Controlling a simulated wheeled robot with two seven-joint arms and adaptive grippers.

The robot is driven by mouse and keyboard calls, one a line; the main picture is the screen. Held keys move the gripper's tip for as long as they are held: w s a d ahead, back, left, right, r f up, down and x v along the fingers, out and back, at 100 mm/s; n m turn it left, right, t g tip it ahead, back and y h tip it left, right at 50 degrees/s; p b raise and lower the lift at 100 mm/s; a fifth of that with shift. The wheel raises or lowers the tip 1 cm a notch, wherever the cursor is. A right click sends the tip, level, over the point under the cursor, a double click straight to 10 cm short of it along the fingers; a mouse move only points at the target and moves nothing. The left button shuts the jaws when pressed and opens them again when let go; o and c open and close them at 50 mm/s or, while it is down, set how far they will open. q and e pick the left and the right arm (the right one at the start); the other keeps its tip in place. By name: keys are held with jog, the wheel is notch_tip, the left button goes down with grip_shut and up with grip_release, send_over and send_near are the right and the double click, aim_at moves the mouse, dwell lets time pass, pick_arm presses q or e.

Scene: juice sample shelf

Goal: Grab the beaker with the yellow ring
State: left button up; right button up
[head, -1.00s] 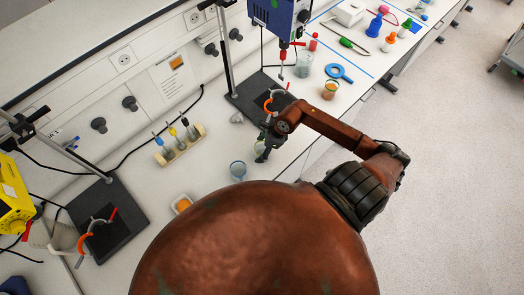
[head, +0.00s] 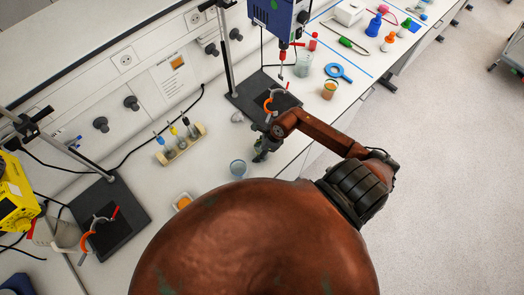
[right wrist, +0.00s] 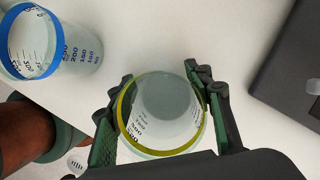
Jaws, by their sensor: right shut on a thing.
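The beaker with the yellow ring (right wrist: 162,108) is clear glass with dark graduation marks and a yellow band at its rim. In the right wrist view it sits between the two fingers of my right gripper (right wrist: 160,78), which are shut on its sides. In the head view my right gripper (head: 262,148) is at the bench's front edge, and it mostly hides that beaker. I cannot tell whether the beaker is clear of the bench. My left gripper is not in view.
A beaker with a blue ring (head: 237,168) stands close by, also seen in the right wrist view (right wrist: 84,48). A dark stand base (head: 250,98) is behind. A wooden rack (head: 181,146) with several droppers and an orange-filled dish (head: 183,201) are to the left.

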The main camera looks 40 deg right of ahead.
jog(key=c, duration=0.7)
jog(key=shift+r, duration=0.2)
